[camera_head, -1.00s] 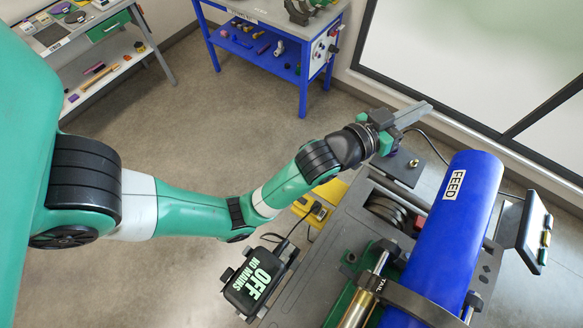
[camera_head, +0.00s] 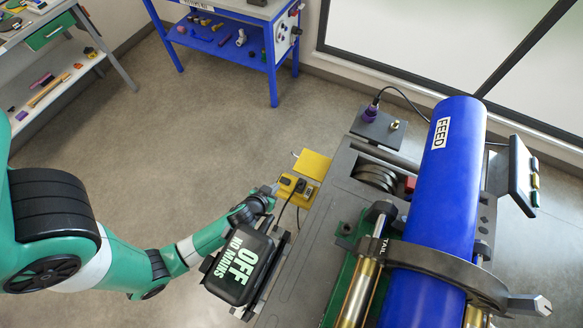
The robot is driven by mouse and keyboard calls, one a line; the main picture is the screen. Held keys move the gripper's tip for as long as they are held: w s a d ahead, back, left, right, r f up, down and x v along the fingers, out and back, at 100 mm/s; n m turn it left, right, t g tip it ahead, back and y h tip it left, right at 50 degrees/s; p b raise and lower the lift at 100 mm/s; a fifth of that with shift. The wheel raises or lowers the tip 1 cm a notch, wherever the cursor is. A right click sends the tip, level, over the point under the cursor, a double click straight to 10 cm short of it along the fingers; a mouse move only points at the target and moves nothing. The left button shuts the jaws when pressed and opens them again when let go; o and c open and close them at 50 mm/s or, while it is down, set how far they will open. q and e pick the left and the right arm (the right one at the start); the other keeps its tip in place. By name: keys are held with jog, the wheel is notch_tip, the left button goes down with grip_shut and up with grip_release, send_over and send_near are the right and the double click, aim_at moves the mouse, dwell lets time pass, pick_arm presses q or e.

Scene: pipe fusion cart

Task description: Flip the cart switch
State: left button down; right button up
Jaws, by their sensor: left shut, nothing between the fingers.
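A yellow box (camera_head: 297,187) with black fittings and cables sits at the cart's left edge, beyond the black box. I cannot tell for sure which part is the switch. My left gripper (camera_head: 272,190) is shut and empty, just left of the yellow box and above the black box in the picture. I cannot tell whether it touches the yellow box. My right gripper is not in view.
A large blue pipe (camera_head: 447,190) marked "FEED" lies along the cart in a dark clamp ring (camera_head: 445,265). A panel (camera_head: 522,175) stands at its right. A blue workbench (camera_head: 235,45) is at the back. The floor between is clear.

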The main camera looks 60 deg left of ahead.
aim_at(285, 181)
pick_arm(q)
jog(key=b+x, duration=0.1)
jog(key=x, duration=0.2)
jog(key=b+x, duration=0.1)
jog(key=x, duration=0.2)
jog(key=b+x, duration=0.1)
jog(key=x, duration=0.2)
jog(key=shift+s+a+f, duration=0.2)
jog(key=shift+a+f, duration=0.1)
jog(key=shift+f, duration=0.2)
